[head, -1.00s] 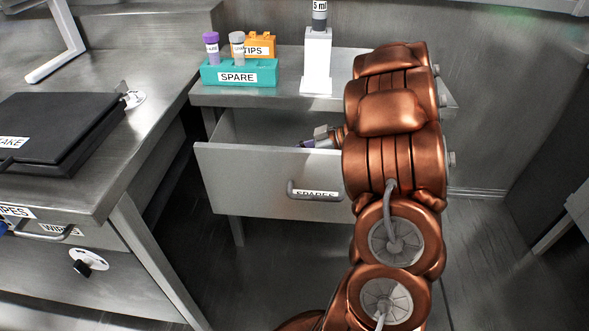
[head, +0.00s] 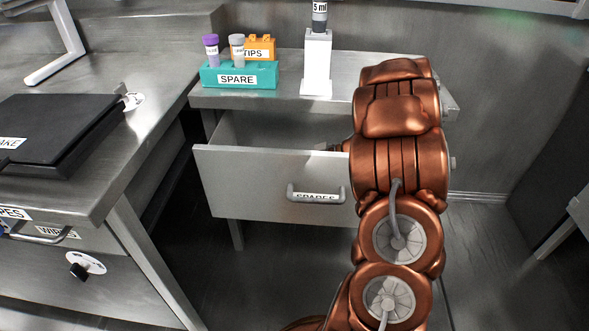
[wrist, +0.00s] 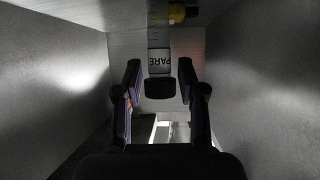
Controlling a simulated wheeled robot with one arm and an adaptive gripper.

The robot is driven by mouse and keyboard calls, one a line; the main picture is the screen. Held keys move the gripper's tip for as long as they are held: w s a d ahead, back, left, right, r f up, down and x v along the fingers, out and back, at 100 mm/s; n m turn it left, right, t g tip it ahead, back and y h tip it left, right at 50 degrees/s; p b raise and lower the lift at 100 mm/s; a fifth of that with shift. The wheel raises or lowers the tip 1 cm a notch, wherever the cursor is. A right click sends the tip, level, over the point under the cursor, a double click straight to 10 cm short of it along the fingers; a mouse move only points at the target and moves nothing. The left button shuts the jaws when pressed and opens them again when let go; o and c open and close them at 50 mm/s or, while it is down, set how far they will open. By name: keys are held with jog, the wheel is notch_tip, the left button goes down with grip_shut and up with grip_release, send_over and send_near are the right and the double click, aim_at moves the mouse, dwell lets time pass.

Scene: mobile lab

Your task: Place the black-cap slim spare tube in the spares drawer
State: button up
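The spares drawer (head: 245,180) stands open under the side table, its handle and label on the front panel. In the wrist view I look down inside it, between its grey walls (wrist: 55,85). The slim spare tube (wrist: 159,35) shows there with its black cap (wrist: 160,88) toward me and part of a "SPARE" label. My gripper (wrist: 159,75) is open, with one finger on each side of the tube and visible gaps between. I cannot tell for sure whether the tube rests on the drawer floor.
A teal rack (head: 238,79) marked SPARE holds a purple-cap tube (head: 211,48) and a grey-cap tube (head: 237,46). An orange tips box (head: 262,46) and a white stand (head: 317,65) are on the same table. A yellow item (wrist: 178,12) lies near the tube's far end.

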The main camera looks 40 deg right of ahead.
jog(key=shift+o, duration=0.7)
jog(key=shift+s+d+r, duration=0.1)
jog(key=shift+r, duration=0.2)
jog(key=p+v, duration=0.3)
jog(key=v, duration=0.8)
jog(key=shift+s+d, duration=0.2)
jog(key=shift+s, duration=0.05)
jog(key=shift+r, duration=0.1)
